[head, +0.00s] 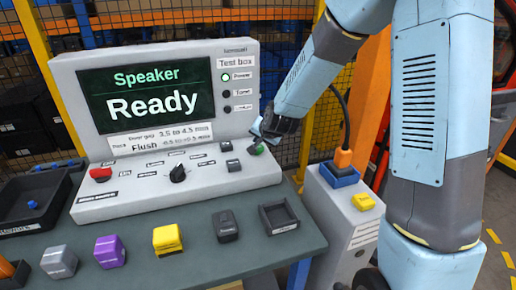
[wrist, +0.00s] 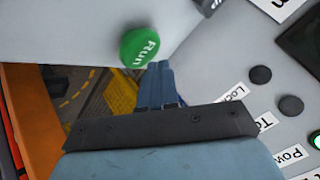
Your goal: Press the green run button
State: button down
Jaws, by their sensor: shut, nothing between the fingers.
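The green run button (head: 257,150) is at the right end of the grey test box's sloped panel (head: 130,204). In the wrist view the round button (wrist: 139,47) shows its "Run" label. My gripper (head: 260,134) is shut and empty, just above and beside the button in the head view. In the wrist view its closed fingertips (wrist: 159,68) lie close to the button's lower right edge. I cannot tell whether they touch it. The test box screen (head: 150,90) reads "Speaker Ready", and the Power lamp (head: 226,77) is lit green.
A red button (head: 100,174), a black knob (head: 178,173) and small dark switches share the panel. Purple (head: 110,251), yellow (head: 167,239) and grey blocks stand in front. A small black tray (head: 279,219) is at the bench's right. A grey cabinet (head: 340,210) stands beside the bench.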

jog(key=shift+f, duration=0.8)
dwell(0.8)
jog(key=shift+r, duration=0.95)
jog(key=shift+r, duration=2.5)
notch_tip(320, 180, up, 8)
jog(key=shift+r, duration=0.15)
